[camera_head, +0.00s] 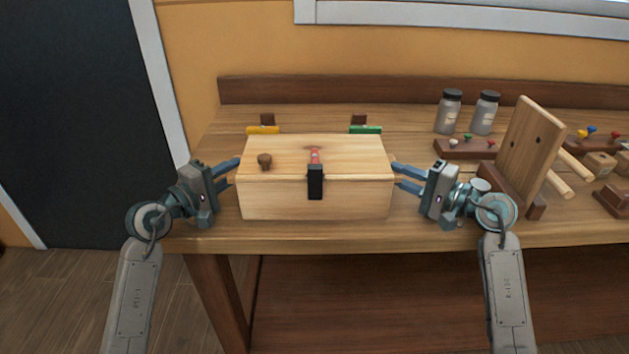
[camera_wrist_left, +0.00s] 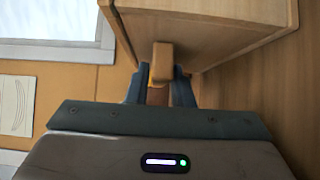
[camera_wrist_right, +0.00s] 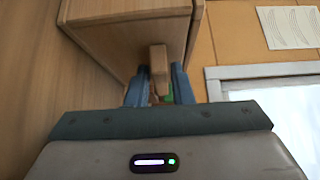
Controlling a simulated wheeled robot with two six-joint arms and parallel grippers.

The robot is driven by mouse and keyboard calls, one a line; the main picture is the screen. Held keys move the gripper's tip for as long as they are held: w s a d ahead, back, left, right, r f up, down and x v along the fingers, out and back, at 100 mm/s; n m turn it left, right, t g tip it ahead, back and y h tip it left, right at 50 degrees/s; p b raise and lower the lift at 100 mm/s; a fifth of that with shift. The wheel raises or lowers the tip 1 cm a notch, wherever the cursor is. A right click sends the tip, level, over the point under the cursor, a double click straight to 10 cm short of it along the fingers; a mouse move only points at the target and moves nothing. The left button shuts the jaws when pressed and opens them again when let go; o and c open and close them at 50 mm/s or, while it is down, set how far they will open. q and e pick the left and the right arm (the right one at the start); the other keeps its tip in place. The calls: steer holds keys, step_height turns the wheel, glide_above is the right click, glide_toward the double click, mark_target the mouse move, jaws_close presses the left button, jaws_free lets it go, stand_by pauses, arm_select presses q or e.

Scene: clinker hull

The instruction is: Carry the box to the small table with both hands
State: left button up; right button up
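The wooden box (camera_head: 275,198) sits on the workbench, lid closed, with a black latch (camera_head: 316,182) on its front and a brown knob (camera_head: 264,160) on the lid. My left gripper (camera_head: 231,172) is at the box's left end. In the left wrist view its fingers stand apart on both sides of a wooden end handle (camera_wrist_left: 162,62). My right gripper (camera_head: 401,177) is at the right end. In the right wrist view its open fingers flank the other handle (camera_wrist_right: 158,62). Contact with the handles cannot be made out. No small table is recognisable in view.
The workbench (camera_head: 430,232) has a clear front strip. Right of the box stand two jars (camera_head: 484,113), an upright wooden board (camera_head: 530,150) and a dark rack (camera_head: 465,148). Yellow (camera_head: 263,130) and green (camera_head: 366,129) pieces are behind the box. A dark door (camera_head: 70,120) is at left.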

arm_select(q)
jaws_close()
arm_select(e)
jaws_close()
arm_select(q)
steer(key=shift+f, duration=0.1)
arm_select(e)
steer(key=shift+f, duration=0.1)
stand_by(0.6)
